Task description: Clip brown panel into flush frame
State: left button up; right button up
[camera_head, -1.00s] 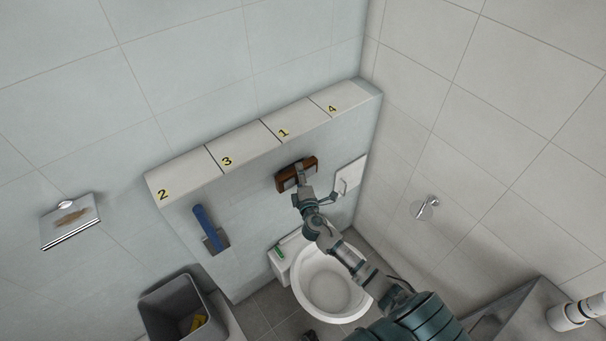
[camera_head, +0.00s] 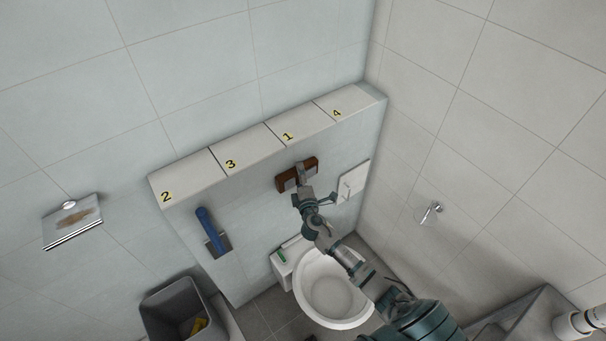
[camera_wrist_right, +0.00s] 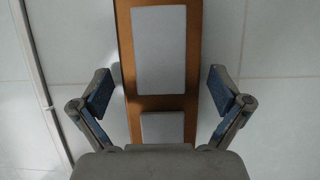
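The brown panel (camera_head: 283,182), with two light grey buttons, is upright against the wall above the toilet. In the right wrist view the brown panel (camera_wrist_right: 192,112) runs up the middle, with a large grey button and a smaller one below it. My right gripper (camera_head: 302,187) is in front of the panel, and my arm hides part of it. In the wrist view my right gripper (camera_wrist_right: 160,85) is open, with one finger on each side of the panel and a visible gap to it. I cannot make out a separate flush frame behind the panel. My left gripper is not in view.
A ledge with numbered tiles (camera_head: 240,150) runs above the panel. A white plate (camera_head: 353,182) is to its right, and a blue-handled tool (camera_head: 208,222) is on the wall to its left. Below are the toilet (camera_head: 330,290) and a grey bin (camera_head: 165,310).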

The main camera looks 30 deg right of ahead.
jog(key=shift+s, duration=0.1)
jog(key=shift+s+a+f, duration=0.1)
jog(key=shift+s, duration=0.2)
jog(key=v, duration=1.1)
jog(key=shift+s+r, duration=0.2)
jog(key=shift+r, duration=0.05)
jog(key=shift+f, duration=0.1)
